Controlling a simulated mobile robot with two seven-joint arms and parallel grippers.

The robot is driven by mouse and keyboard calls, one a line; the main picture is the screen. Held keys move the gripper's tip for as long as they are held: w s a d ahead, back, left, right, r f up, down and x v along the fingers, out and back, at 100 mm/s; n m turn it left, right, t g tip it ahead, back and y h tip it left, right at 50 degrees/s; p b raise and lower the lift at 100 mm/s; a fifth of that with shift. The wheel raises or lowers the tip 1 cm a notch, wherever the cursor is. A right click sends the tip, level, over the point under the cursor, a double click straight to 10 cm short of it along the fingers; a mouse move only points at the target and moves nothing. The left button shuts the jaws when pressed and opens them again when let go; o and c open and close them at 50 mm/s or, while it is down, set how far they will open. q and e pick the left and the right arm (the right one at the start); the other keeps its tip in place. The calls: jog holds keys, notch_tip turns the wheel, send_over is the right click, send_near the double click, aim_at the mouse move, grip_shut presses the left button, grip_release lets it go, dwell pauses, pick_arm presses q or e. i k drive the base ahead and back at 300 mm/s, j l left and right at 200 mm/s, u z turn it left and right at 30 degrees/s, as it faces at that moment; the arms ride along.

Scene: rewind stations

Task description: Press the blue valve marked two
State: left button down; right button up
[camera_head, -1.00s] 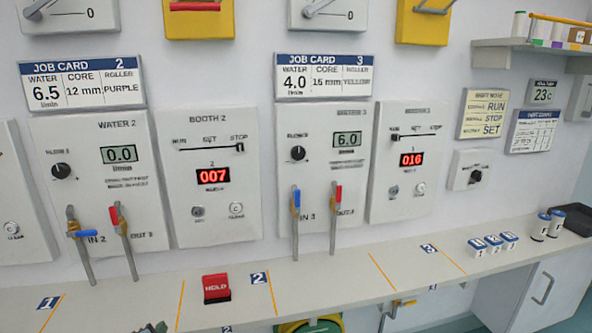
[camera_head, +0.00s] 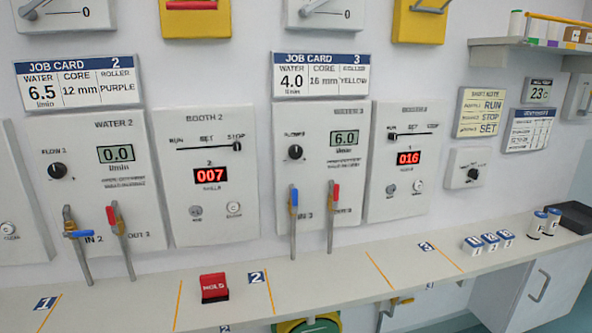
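The blue valve (camera_head: 78,234) marked IN 2 is on the Water 2 panel (camera_head: 130,205) at the left. Its blue lever lies crosswise to its pipe, about level. The red valve (camera_head: 112,215) marked OUT 2 is just right of it, with its lever upright along the pipe. The Water 2 display (camera_head: 116,153) reads 0.0. Neither of my grippers is in view, and nothing covers the blue valve.
A shelf (camera_head: 330,270) runs below the panels, with a red HOLD block (camera_head: 214,287) on it. The Water 3 panel has another blue valve (camera_head: 294,198) and a red valve (camera_head: 335,192), both upright.

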aim_at(81, 233)
jog(key=j+u, duration=0.3)
jog(key=i+j+u, duration=0.15)
jog(key=j+u, duration=0.2)
jog(key=i+j+u, duration=0.1)
jog(key=j+u, duration=0.2)
